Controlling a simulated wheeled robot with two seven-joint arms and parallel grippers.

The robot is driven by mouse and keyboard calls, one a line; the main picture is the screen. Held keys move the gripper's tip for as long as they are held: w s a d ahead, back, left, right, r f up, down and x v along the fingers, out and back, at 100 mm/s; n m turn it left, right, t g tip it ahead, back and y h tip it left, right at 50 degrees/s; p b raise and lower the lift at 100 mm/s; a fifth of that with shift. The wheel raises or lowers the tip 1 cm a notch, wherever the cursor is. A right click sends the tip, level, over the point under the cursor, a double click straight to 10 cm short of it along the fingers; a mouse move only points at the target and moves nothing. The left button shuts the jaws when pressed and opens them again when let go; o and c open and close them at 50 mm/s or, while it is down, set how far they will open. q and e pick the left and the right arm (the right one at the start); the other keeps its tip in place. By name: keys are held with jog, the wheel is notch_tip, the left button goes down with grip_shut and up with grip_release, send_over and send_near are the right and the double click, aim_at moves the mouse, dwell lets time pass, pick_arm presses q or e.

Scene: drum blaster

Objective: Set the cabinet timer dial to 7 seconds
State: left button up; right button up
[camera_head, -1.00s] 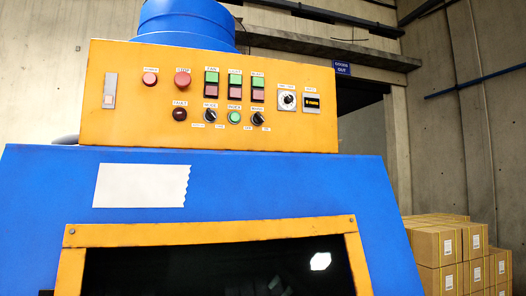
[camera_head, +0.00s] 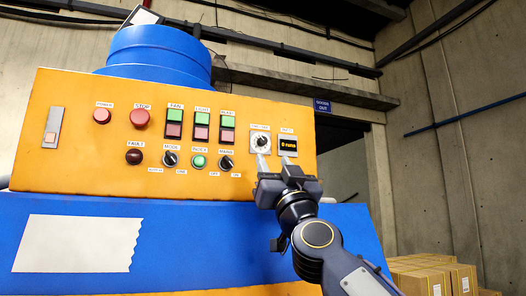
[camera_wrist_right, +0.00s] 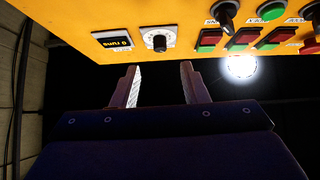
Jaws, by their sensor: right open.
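The timer dial (camera_head: 261,142) is a small white round dial with a dark knob, on the orange control panel (camera_head: 80,160) of the blue cabinet. It also shows upside down in the right wrist view (camera_wrist_right: 159,40). Its scale marks are too small to read. My right gripper (camera_head: 275,161) is open and empty, just below the dial and the small display. In the right wrist view its two fingers (camera_wrist_right: 159,70) point at the panel, one on each side of the knob's line, with a gap short of the knob. My left gripper is not in view.
A small dark display (camera_head: 288,145) with yellow characters sits right of the dial. Green and red buttons (camera_head: 228,128) and black selector knobs (camera_head: 226,159) lie to its left. Cardboard boxes (camera_head: 430,275) stand at the lower right.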

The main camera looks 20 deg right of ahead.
aim_at(263, 142)
jog(key=p+x, duration=0.5)
jog(key=x, duration=0.2)
jog(key=shift+w+r, duration=0.2)
jog(key=shift+h, duration=0.3)
grip_shut()
